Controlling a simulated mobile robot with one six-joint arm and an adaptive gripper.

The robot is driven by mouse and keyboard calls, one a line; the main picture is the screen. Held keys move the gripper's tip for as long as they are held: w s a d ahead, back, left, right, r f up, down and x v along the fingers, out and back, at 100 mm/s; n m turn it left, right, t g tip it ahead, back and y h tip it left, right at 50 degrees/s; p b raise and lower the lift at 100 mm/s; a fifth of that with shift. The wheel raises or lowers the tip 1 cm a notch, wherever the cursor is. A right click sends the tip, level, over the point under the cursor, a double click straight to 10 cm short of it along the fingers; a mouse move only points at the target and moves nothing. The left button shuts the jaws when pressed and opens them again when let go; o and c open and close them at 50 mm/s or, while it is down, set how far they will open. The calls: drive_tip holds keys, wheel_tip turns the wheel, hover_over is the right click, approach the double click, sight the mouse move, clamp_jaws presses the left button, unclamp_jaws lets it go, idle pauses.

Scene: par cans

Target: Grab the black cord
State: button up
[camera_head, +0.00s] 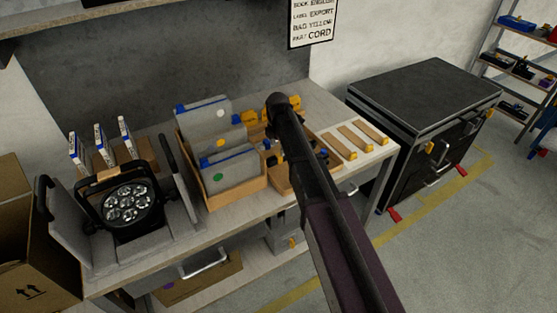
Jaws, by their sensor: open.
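My dark arm (318,184) reaches from the lower right up over the workbench, and its far joint is above a shallow wooden tray (290,186). The arm covers much of this tray. Small dark, blue and yellow items show around the arm there, but I cannot make out which of them, if any, is the black cord. My gripper's jaws are not discernible; they seem hidden behind the arm. A black par can lamp (128,203) with several round lenses sits in grey foam at the left of the bench.
An orange-brown box (237,193) holds upright grey packs left of the tray. A pale board (357,143) with wooden strips lies to its right. A black case (425,95) stands right of the bench; the floor in front is clear.

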sight(277, 156)
drive_tip(key=shift+f+b, duration=2.3)
drive_tip(key=shift+f, duration=0.15)
clamp_jaws()
